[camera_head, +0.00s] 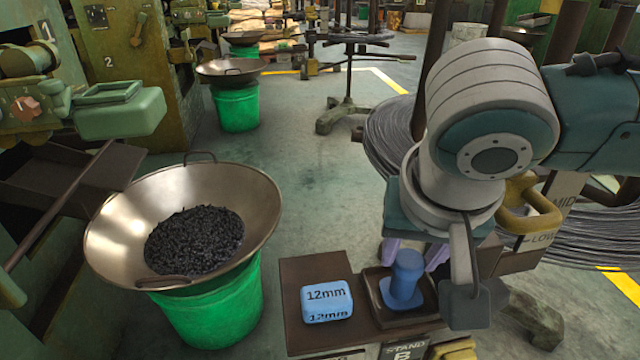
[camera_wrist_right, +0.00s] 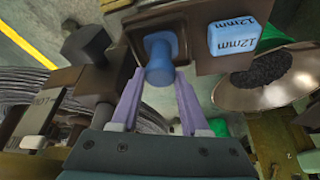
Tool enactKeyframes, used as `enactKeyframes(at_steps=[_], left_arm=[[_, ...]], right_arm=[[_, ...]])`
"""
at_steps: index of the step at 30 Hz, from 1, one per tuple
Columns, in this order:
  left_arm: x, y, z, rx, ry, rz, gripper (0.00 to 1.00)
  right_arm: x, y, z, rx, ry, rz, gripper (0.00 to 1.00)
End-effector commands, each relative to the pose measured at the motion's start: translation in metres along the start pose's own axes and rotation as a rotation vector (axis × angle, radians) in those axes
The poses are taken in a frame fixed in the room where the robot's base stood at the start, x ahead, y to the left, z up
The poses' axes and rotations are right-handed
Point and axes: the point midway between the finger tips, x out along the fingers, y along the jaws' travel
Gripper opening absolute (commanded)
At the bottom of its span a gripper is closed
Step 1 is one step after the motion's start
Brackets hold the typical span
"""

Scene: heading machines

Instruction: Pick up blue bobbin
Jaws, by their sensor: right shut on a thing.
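The blue bobbin (camera_head: 405,281) stands upright at the dark square tray (camera_head: 372,310) on the brown stand. It also shows in the right wrist view (camera_wrist_right: 160,62). My right gripper (camera_wrist_right: 160,74) is shut on the bobbin's upper end, with one purple finger on each side. In the head view, my arm and wrist hide part of the gripper (camera_head: 413,252). I cannot tell whether the bobbin's base touches the tray. My left gripper is not in view.
A light blue block marked 12mm (camera_head: 327,301) sits left of the tray on the stand (camera_head: 300,270). A wide metal pan (camera_head: 250,200) of dark pieces rests on a green bucket (camera_head: 210,315) further left. Wire coils (camera_head: 390,130) stand behind my right arm.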

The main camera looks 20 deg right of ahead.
Motion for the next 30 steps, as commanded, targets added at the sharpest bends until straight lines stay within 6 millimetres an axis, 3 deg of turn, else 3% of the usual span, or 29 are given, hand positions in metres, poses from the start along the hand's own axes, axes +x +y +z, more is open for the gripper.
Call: enactKeyframes(at_steps=[5,23,30], left_arm=[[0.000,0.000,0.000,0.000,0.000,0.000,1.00],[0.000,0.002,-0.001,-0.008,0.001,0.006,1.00],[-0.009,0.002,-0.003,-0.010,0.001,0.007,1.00]], right_arm=[[0.000,0.000,0.000,0.000,0.000,0.000,0.00],[-0.001,0.000,0.000,0.000,0.001,-0.001,0.00],[-0.014,-0.001,-0.006,0.001,0.001,-0.002,0.00]])
